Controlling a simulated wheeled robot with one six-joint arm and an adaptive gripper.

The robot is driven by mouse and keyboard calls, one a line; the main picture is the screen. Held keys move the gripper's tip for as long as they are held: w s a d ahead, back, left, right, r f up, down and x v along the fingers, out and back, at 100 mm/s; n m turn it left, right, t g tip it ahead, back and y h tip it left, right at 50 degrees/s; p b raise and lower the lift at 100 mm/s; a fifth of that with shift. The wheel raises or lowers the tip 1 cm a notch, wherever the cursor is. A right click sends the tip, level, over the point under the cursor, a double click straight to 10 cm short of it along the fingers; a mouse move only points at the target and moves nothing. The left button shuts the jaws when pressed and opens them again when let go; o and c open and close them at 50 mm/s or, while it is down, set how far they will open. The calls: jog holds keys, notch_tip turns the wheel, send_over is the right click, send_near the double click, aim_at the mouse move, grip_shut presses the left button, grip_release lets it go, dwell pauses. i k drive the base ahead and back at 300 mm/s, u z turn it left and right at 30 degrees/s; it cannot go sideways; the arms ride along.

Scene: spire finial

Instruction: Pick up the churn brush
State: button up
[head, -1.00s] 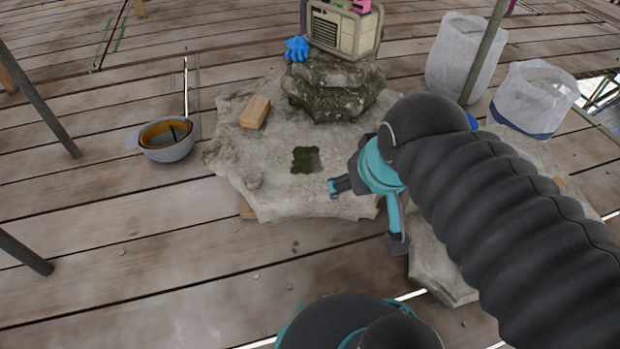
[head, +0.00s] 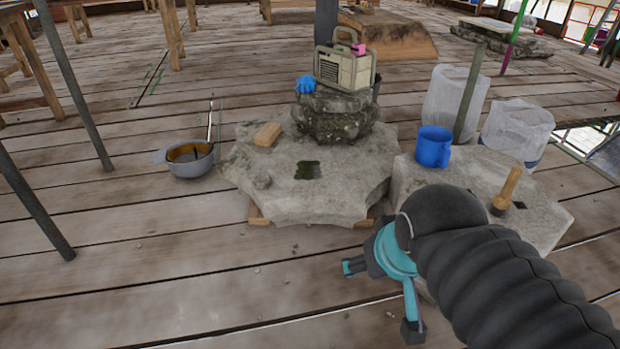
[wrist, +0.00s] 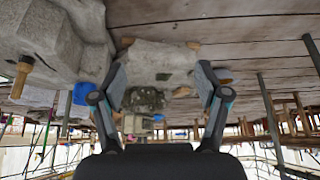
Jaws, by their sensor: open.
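The churn brush (head: 507,190) looks to be the wooden-handled tool with a dark base standing, slightly tilted, on the right-hand stone slab (head: 555,218) in the head view. It also shows in the wrist view (wrist: 22,76) at the far left, outside the jaws. My gripper (head: 383,298) is open and empty, in front of the slabs and to the left of the brush, well apart from it. In the wrist view my gripper (wrist: 162,80) has its fingers spread wide, with the larger stone framed between them.
A blue mug (head: 433,147) stands on the right slab near the brush. The larger slab (head: 330,200) carries a wood block (head: 267,134) and a stone with a radio (head: 345,67). A grey bowl (head: 190,160) and thin poles stand left. The front floor is clear.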

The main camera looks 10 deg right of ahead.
aim_at(500, 205)
jog(key=z, duration=1.15)
jog(key=k, duration=0.65)
jog(key=z, duration=0.7)
jog(key=i, duration=1.3)
jog(key=u, duration=0.3)
